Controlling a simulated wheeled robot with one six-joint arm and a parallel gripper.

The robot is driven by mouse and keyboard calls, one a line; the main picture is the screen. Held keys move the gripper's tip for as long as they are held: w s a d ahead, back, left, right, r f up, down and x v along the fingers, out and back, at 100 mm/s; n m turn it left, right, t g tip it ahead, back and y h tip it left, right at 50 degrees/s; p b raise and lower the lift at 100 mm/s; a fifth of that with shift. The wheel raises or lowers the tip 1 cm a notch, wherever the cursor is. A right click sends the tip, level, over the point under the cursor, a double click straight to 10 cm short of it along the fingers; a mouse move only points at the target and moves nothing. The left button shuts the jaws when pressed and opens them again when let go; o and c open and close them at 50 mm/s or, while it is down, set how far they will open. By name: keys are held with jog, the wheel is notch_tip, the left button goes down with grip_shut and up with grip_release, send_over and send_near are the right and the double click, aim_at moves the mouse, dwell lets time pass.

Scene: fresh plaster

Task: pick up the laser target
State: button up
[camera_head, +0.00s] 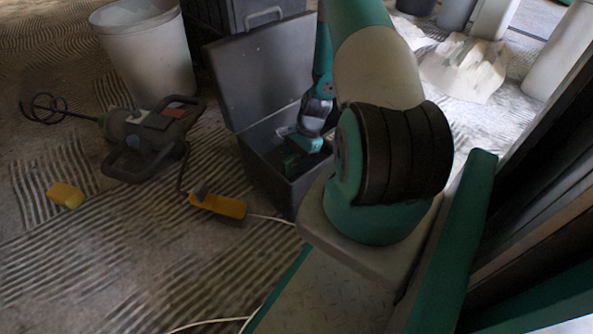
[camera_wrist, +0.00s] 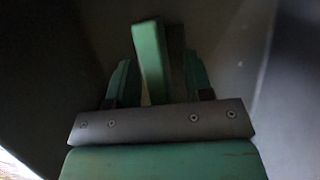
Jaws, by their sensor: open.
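A slim green upright piece (camera_wrist: 150,60), which looks like the laser target, stands between the fingers of my gripper (camera_wrist: 160,80) in the wrist view. It is slightly tilted and has a darker side face. My gripper is open, with one green finger on each side of the piece. I cannot tell whether either finger touches it. In the head view my gripper (camera_head: 294,158) reaches down into an open grey toolbox (camera_head: 262,185). There the target cannot be told apart from the green fingers in the dark box.
The toolbox's raised lid (camera_head: 262,72) stands behind my gripper, and the box walls surround it. A mixer drill (camera_head: 148,140), a yellow sponge (camera_head: 66,195), a yellow-orange power strip (camera_head: 218,206) and a white bucket (camera_head: 150,50) are on the left. The ridged floor at front left is mostly clear.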

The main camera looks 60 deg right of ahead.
jog(key=shift+r, duration=0.1)
jog(key=shift+c, duration=0.2)
grip_shut()
